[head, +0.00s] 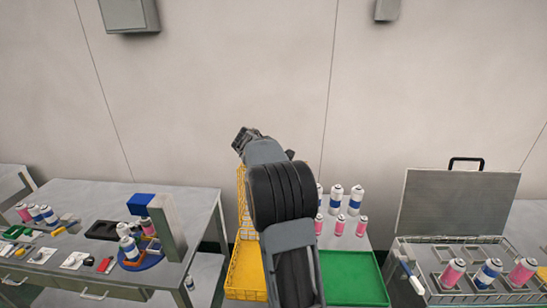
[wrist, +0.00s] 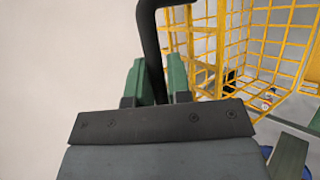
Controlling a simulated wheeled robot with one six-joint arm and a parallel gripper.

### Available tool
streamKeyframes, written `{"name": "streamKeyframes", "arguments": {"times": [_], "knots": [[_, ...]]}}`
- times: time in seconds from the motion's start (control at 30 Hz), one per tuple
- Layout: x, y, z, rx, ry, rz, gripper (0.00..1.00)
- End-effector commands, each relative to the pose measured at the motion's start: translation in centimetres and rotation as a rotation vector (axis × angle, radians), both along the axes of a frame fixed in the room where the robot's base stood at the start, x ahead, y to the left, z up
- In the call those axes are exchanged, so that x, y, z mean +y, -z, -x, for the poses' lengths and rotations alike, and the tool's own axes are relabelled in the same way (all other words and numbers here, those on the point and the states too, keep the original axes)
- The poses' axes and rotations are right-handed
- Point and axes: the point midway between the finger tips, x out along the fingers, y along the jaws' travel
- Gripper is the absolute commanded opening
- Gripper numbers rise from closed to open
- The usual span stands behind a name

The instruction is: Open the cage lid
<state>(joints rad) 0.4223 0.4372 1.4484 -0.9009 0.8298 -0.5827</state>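A yellow wire cage (wrist: 283,45) fills the right of the wrist view. In the head view its yellow mesh (head: 241,188) stands upright behind my arm, above a yellow base (head: 246,272); much of it is hidden. My gripper (head: 243,138) is high, at the top of the mesh. In the wrist view, its green fingers (wrist: 157,82) close on both sides of a bent black handle (wrist: 152,38). Where the handle joins the mesh is not clear. A grey box at the right has its lid (head: 452,205) standing open, with a black handle on top.
A green tray (head: 352,278) is right of the yellow base, with several spray cans (head: 337,195) behind it. The grey box (head: 470,250) holds more cans. The left table (head: 200,215) carries cans, tools and a blue-topped press (head: 141,203). Bare wall lies behind.

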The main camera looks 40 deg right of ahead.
Motion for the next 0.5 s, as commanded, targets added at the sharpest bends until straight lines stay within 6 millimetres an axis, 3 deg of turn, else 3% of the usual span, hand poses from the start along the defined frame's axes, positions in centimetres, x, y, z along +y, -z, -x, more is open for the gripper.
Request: {"name": "streamKeyframes", "arguments": {"times": [0.2,0.5], "knots": [[-0.01,0.03,0.04,-0.001,0.002,-0.001,0.39],[0.12,-0.16,0.11,-0.003,0.004,-0.001,0.40]]}}
